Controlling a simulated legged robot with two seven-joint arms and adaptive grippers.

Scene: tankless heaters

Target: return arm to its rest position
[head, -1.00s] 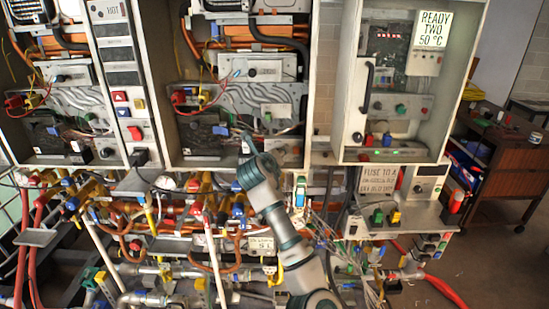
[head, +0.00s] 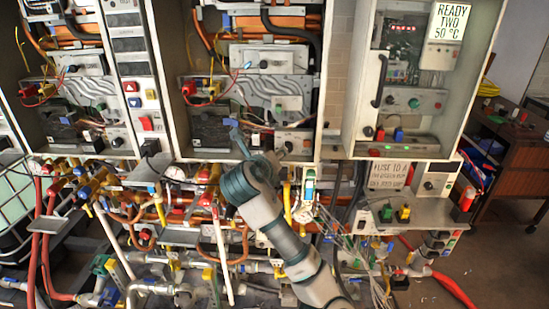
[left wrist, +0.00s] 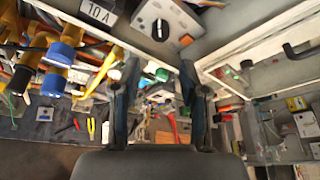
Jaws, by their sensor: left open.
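My left arm, grey-white with dark teal bands, rises from the bottom of the head view and leans up and to the left. My left gripper (head: 260,144) is at the lower edge of the middle open heater cabinet (head: 327,80). In the left wrist view its two dark fingers (left wrist: 160,92) stand apart with nothing seen between them. A panel with a black knob (left wrist: 162,28) is beyond the fingers at the top. The right gripper is in neither view.
Pipes, valves and hoses (head: 150,200) crowd the space below the cabinets. A right-hand cabinet (head: 410,100) has a "READY TWO 50 °C" sign (head: 452,23). Loose wires (head: 345,240) hang right of my arm. A brown wheeled cabinet (head: 508,160) stands at the right, with open floor before it.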

